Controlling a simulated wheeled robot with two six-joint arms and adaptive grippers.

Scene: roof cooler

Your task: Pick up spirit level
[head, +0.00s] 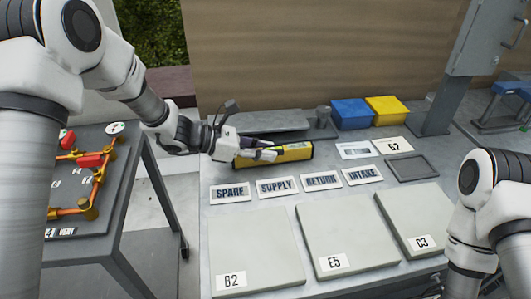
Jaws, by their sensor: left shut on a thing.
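The spirit level (296,152) is a yellow bar with dark ends. It lies across the back part of the grey table, behind the row of word labels. My left gripper (270,150) reaches in from the left and is shut on the level, left of its middle. The fingers hide part of the level. I cannot tell whether the level touches the table or is slightly raised. My right arm (485,205) shows at the lower right, but its gripper is outside the picture.
Labels SPARE (230,193), SUPPLY (278,186), RETURN (321,180) and INTAKE (363,176) lie before the level. Several pale panels fill the front. A blue bin (351,114) and yellow bin (387,110) stand behind. A pipe board (90,190) is at left.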

